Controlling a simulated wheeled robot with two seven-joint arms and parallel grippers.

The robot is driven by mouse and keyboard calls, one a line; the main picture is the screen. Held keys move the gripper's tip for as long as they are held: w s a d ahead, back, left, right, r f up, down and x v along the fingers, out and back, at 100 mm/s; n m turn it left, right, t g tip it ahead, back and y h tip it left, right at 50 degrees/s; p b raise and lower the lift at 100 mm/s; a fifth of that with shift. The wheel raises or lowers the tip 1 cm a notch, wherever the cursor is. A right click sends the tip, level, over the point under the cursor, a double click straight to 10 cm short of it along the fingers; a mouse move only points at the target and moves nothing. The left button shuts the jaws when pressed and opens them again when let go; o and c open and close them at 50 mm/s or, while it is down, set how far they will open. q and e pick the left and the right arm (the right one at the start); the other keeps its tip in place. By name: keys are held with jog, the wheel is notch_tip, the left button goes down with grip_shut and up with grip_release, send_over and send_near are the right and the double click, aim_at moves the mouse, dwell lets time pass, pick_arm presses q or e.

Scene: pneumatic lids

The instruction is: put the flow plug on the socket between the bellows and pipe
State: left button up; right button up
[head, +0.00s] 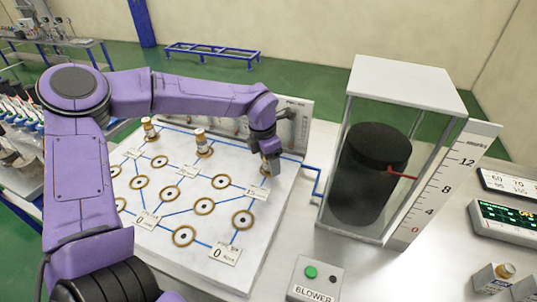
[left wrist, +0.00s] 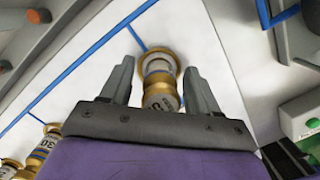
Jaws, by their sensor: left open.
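My left gripper (head: 271,168) is over the right edge of the white board (head: 257,262) in the head view. In the left wrist view its fingers (left wrist: 160,84) are open, one on each side of a gold-banded plug (left wrist: 160,90). The plug stands at a gold ring socket; its marking is too small to read. The gripper hides this plug and socket in the head view. The black bellows (head: 372,172) stands in a glass case right of the board. A blue pipe line (head: 318,182) runs from the board toward the case. My right gripper is not in view.
Two other gold-topped plugs (head: 202,143) (head: 150,129) stand at the board's back. Several empty ring sockets (head: 242,220) joined by blue lines cover its front. A blower box (head: 316,277) with a green button sits front right. A ruler (head: 446,185) stands beside the case.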

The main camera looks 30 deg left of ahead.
pick_arm(q)
notch_tip(320, 180, up, 12)
jog(key=s+b, duration=0.1)
jog(key=shift+s+a, duration=0.3)
jog(key=shift+a, duration=0.15)
dwell(1.8)
